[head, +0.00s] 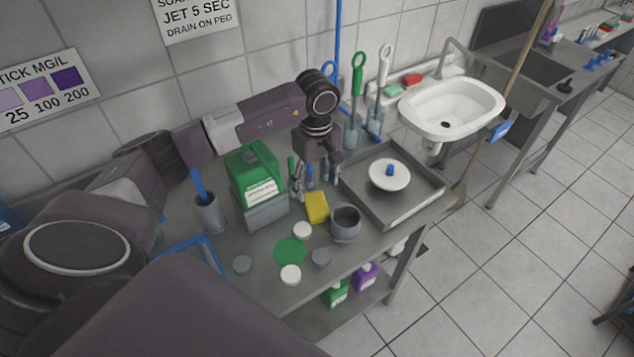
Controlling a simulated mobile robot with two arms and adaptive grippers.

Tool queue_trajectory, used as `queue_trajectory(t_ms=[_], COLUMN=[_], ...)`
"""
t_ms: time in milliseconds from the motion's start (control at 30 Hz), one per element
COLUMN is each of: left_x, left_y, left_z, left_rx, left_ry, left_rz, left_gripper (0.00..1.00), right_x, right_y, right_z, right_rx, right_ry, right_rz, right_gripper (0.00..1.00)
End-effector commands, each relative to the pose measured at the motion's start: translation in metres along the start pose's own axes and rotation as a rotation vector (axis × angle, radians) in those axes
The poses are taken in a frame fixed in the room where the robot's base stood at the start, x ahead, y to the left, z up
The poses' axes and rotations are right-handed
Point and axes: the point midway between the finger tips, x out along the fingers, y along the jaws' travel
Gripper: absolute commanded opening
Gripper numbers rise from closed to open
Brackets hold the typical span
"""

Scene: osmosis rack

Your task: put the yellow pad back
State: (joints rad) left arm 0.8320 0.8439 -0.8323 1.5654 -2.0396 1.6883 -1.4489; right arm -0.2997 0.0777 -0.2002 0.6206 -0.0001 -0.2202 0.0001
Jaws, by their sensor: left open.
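The yellow pad (317,208) lies on the grey metal table (262,286), between the green-topped box (254,178) and a grey pot (345,223). My left gripper (322,178) points down above the back of the table, just behind the pad and left of the metal tray (428,196). My right gripper is not in view.
A white dish with a blue knob (389,176) sits in the tray. A grey cup with a blue handle (208,212) stands left. Several small round lids and a green disc (290,252) lie at the front. A white sink (452,103) is at the back right.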

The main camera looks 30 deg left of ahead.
Motion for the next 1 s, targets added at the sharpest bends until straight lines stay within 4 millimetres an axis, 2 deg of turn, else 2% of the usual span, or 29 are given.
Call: queue_trajectory(t_ms=[33, 100, 200, 400, 600, 800, 1000], left_x=[-0.010, -0.016, -0.039, -0.081, -0.111, -0.124, -0.126], left_y=[0.000, 0.002, 0.002, 0.002, 0.001, 0.001, 0.000], left_z=[0.000, -0.001, -0.001, -0.001, 0.000, 0.000, 0.000], left_rx=[0.000, -0.001, 0.000, 0.000, -0.001, -0.001, -0.001], left_ry=[-0.001, 0.002, 0.003, 0.002, 0.001, -0.001, -0.001], left_rz=[0.000, 0.006, 0.007, 0.006, 0.003, 0.001, 0.000], left_gripper=[0.61, 0.61, 0.61, 0.61, 0.61, 0.61, 0.61], right_x=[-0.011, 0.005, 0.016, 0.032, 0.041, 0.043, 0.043], right_y=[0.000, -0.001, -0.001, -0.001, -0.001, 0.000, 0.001], right_z=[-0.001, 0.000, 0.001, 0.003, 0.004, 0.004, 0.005], right_rx=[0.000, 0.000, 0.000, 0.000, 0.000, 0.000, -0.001], right_ry=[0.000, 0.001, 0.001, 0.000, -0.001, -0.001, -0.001], right_rz=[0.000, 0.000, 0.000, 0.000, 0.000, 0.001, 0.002], right_gripper=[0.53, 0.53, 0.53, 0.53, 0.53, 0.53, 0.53])
